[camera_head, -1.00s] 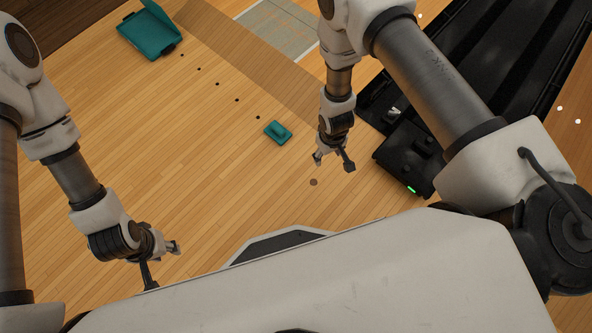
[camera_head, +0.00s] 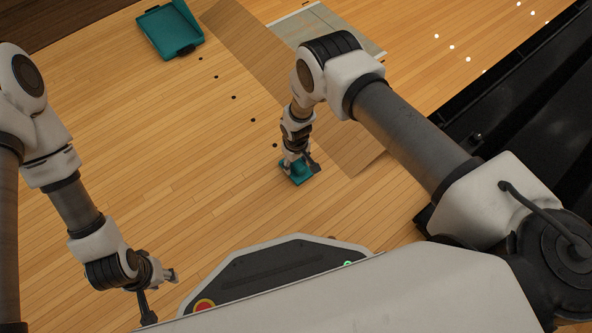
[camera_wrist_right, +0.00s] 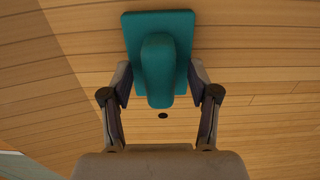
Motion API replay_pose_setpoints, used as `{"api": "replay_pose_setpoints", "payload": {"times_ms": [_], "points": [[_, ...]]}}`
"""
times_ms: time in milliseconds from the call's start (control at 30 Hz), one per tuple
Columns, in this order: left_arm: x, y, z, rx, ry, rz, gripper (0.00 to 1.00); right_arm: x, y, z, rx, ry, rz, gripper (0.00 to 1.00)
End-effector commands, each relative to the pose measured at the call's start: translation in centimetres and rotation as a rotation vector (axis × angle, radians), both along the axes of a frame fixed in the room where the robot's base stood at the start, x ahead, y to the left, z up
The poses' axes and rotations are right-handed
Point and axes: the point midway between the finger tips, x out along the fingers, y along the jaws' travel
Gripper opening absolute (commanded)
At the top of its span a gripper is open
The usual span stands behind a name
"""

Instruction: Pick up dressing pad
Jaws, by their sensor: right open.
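The dressing pad is a teal rectangular block (camera_head: 299,174) with a raised rounded handle, lying on the wood floor. It also fills the top middle of the right wrist view (camera_wrist_right: 158,52). My right gripper (camera_head: 298,164) is over the pad in the head view and hides part of it. In the right wrist view its open fingers (camera_wrist_right: 160,82) stand on either side of the handle, with a gap on each side. My left gripper (camera_head: 162,292) is off at the lower left, away from the pad, its fingers apart and empty.
An open teal case (camera_head: 170,31) lies at the upper left. A row of small black dots (camera_head: 234,97) marks the floor. Dark lane machinery (camera_head: 520,130) runs along the right. The floor left of the pad is clear.

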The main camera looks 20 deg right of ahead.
Motion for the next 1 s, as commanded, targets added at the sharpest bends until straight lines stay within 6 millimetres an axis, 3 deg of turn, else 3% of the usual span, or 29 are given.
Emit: {"api": "replay_pose_setpoints", "payload": {"times_ms": [167,333,367,733,1000], "points": [[0.1,0.0,0.1,0.000,-0.002,0.001,0.40,0.1,0.0,0.1,-0.001,-0.001,0.000,0.60],[0.1,0.0,0.1,0.000,-0.002,0.001,0.40,0.1,0.0,0.1,-0.001,-0.001,0.000,0.04],[0.1,0.0,0.1,0.000,-0.002,0.001,0.40,0.1,0.0,0.1,-0.001,-0.001,0.000,0.00],[0.0,0.0,0.3,0.000,-0.001,0.000,0.40,0.0,0.0,0.3,0.000,-0.002,0.000,0.00],[0.0,0.0,2.3,0.000,0.001,-0.003,0.40,-0.2,-0.3,2.5,0.000,-0.002,-0.002,0.00]]}}
